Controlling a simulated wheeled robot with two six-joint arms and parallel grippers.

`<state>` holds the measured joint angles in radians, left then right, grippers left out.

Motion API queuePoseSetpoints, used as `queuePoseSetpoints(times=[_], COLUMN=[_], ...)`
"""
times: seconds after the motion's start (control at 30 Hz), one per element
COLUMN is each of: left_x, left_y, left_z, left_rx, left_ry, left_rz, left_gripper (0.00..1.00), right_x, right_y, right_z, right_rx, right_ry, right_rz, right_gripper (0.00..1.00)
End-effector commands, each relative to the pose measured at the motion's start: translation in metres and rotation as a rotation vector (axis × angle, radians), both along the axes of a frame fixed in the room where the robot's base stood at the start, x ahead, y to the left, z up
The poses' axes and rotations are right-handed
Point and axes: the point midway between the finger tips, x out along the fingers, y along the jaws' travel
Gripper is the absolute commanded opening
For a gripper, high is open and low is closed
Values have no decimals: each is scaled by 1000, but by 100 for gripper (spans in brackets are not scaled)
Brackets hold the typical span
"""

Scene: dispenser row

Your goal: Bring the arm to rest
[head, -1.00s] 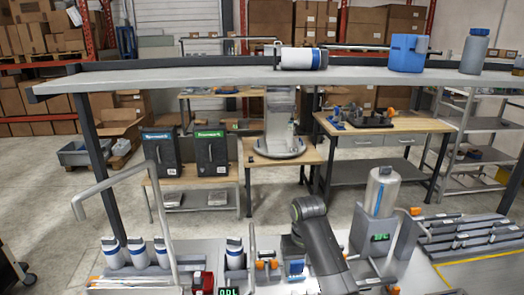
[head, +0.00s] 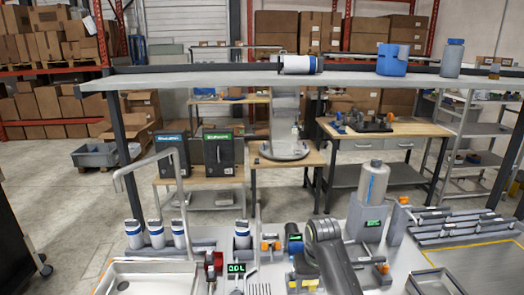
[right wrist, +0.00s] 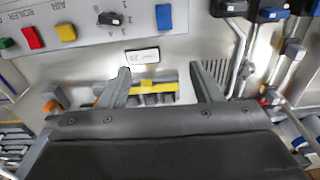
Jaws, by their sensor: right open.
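My right arm (head: 328,250), dark grey and bent, rises from the bottom edge of the head view, over the middle of the counter. Its fingers cannot be made out there. In the right wrist view my right gripper (right wrist: 163,82) is open, its two grey fingers spread wide with nothing held between them. Beyond and between the fingers lies a yellow-and-grey fixture (right wrist: 150,90); whether the fingers touch it cannot be told. My left gripper is not in view.
A steel dispenser (head: 373,182) stands right of the arm, with grey racks (head: 450,225) beyond. White bottles (head: 156,232) and a sink (head: 150,275) are at left. A shelf (head: 220,77) spans above. In the wrist view, coloured buttons (right wrist: 66,32) line a panel.

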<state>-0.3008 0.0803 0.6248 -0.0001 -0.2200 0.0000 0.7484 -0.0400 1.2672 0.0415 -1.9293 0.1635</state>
Motion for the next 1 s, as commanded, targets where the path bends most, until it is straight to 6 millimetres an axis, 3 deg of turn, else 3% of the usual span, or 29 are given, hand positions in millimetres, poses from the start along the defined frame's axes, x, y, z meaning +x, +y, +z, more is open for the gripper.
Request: queuePoseSetpoints(times=[0.37, 0.5, 0.7, 0.87, 1.0], left_x=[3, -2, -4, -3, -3], left_y=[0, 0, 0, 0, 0], left_z=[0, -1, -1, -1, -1], left_rx=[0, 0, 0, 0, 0], left_ry=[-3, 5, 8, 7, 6], left_rz=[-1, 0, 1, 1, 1], left_gripper=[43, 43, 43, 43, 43], right_x=[-51, -93, -166, -230, -281], right_y=[-42, -69, -107, -132, -148], right_z=[-55, -83, -108, -113, -106], right_rx=[13, 7, -18, -51, -84], right_ry=[-47, -80, -136, -178, -211], right_rz=[-46, -73, -104, -120, -122], right_gripper=[58, 58, 58, 58, 58])
